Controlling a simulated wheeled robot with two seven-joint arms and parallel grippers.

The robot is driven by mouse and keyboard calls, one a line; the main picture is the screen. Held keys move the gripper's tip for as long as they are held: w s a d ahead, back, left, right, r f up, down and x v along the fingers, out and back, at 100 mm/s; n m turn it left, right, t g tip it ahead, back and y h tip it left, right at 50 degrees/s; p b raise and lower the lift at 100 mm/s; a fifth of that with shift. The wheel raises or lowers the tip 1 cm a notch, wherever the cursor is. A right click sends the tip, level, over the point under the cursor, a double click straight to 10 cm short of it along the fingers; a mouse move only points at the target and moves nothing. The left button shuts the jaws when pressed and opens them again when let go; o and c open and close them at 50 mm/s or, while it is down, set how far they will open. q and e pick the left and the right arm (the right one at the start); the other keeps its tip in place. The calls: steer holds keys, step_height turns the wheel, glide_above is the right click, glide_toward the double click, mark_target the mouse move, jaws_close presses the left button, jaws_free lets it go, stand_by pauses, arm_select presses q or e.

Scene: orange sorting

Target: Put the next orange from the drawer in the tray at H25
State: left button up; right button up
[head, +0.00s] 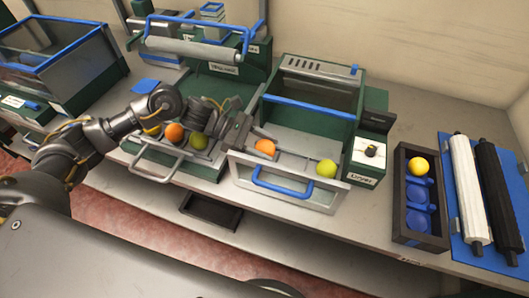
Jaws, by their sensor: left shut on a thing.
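My left gripper (252,143) reaches over the open blue-handled drawer (292,200) at the centre. It is shut on an orange fruit (265,147) at its fingertips; whether the fruit touches the drawer floor I cannot tell. A yellow-green fruit (326,167) lies at the right of the same drawer. A dark tray (402,212) with blue cups stands at the right. Its far cup holds a yellow-orange fruit (418,166), and the nearer blue cups (416,205) look empty. I cannot read H25 anywhere. My right gripper is not in view.
A second open drawer (160,169) at left holds an orange (174,132), a green fruit (199,141) and a partly hidden yellow one. A dryer machine (316,120) rises behind the centre drawer. White and black rollers (467,190) lie right of the tray.

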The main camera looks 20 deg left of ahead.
mark_target(265, 143)
arm_select(q)
step_height(265, 143, up, 7)
steer(key=shift+r+b, duration=0.15)
steer(key=shift+b, duration=0.5)
